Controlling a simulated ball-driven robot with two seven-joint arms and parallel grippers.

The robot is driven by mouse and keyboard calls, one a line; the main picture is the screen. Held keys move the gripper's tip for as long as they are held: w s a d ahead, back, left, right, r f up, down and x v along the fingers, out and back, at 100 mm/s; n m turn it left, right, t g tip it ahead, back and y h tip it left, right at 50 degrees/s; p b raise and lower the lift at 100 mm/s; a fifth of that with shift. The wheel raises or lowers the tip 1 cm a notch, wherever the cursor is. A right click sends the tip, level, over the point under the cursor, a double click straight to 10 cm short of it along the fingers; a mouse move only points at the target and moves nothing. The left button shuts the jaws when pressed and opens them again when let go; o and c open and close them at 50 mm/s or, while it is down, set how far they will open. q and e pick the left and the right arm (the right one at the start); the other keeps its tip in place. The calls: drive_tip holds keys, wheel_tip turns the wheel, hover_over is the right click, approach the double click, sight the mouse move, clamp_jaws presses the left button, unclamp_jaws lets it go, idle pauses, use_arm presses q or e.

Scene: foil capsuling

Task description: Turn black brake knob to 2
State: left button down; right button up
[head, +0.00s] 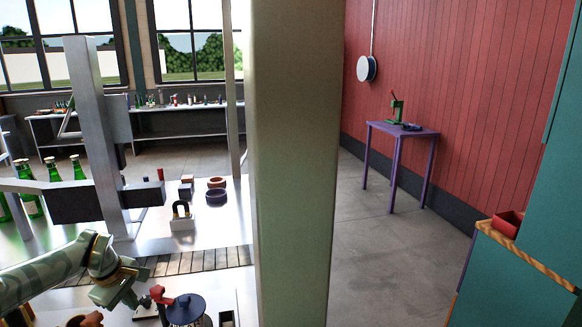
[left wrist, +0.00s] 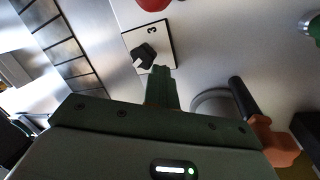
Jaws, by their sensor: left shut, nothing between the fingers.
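The black brake knob (left wrist: 144,56) sits on a white square dial plate (left wrist: 163,41) in the left wrist view. A light mark shows on the knob, and a printed 3 is readable above it; no 2 is readable. My left gripper (left wrist: 161,72) is shut and empty, its tips at the lower right edge of the knob. I cannot tell whether they touch it. In the head view my left gripper (head: 146,301) reaches down at the bottom left, and the knob cannot be made out there. My right gripper is not in view.
An orange part with a black handle (left wrist: 243,100) stands right of my fingers in the wrist view. A dark jar-like part (head: 186,311) is close by in the head view. Green bottles (head: 30,193) stand further left. A thick post (head: 290,160) blocks the middle.

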use_arm(q)
drive_tip(key=shift+s+a+r+p, duration=0.2)
drive_tip(key=shift+s+a+p, duration=0.05)
drive_tip(key=shift+p, duration=0.15)
drive_tip(key=p+v, duration=0.2)
drive_tip(key=w+p+v, duration=0.1)
drive_tip(key=p+v, duration=0.1)
drive_tip(key=v, duration=0.1)
drive_tip(key=shift+d+r, duration=0.2)
drive_tip(key=shift+r, duration=0.2)
drive_tip(key=f+b, duration=0.1)
drive_tip(key=d+f+b, duration=0.1)
drive_tip(key=f+b, duration=0.1)
drive_tip(key=d+f+b, duration=0.1)
drive_tip(key=f+b, duration=0.1)
drive_tip(key=shift+s+d+f, duration=0.1)
drive_tip(key=shift+s+f, duration=0.1)
drive_tip(key=shift+f+b, duration=0.35)
drive_tip(key=shift+w+b, duration=0.25)
drive_tip(key=shift+b, duration=0.05)
idle(0.4)
